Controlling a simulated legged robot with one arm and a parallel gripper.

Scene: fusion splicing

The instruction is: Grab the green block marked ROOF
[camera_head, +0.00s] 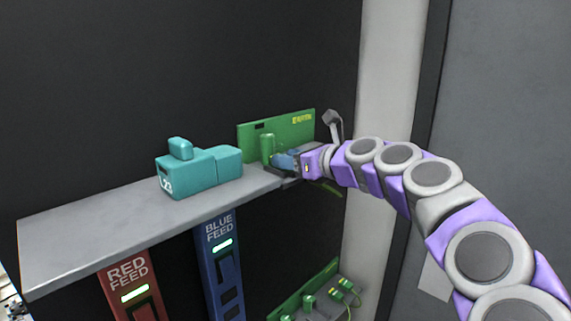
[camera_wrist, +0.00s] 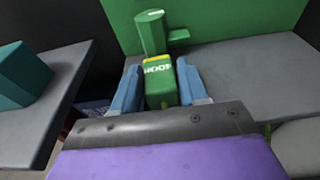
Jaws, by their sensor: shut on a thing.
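The green block marked ROOF (camera_wrist: 158,86) shows in the wrist view, with a yellow band along its top edge. It sits between the two blue fingers of my gripper (camera_wrist: 160,92), which is shut on it. In the head view my gripper (camera_head: 283,160) is at the right end of the grey shelf, in front of the green panel, and the block is hidden or too small to make out there. A green cylinder (camera_wrist: 151,32) stands just beyond the block, and it also shows in the head view (camera_head: 267,148).
A teal device (camera_head: 200,168) sits on the grey shelf (camera_head: 90,235), left of my gripper. A green panel (camera_head: 290,130) stands upright behind. Below hang the RED FEED (camera_head: 128,272) and BLUE FEED (camera_head: 220,230) units. Another green board (camera_head: 312,292) lies lower right.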

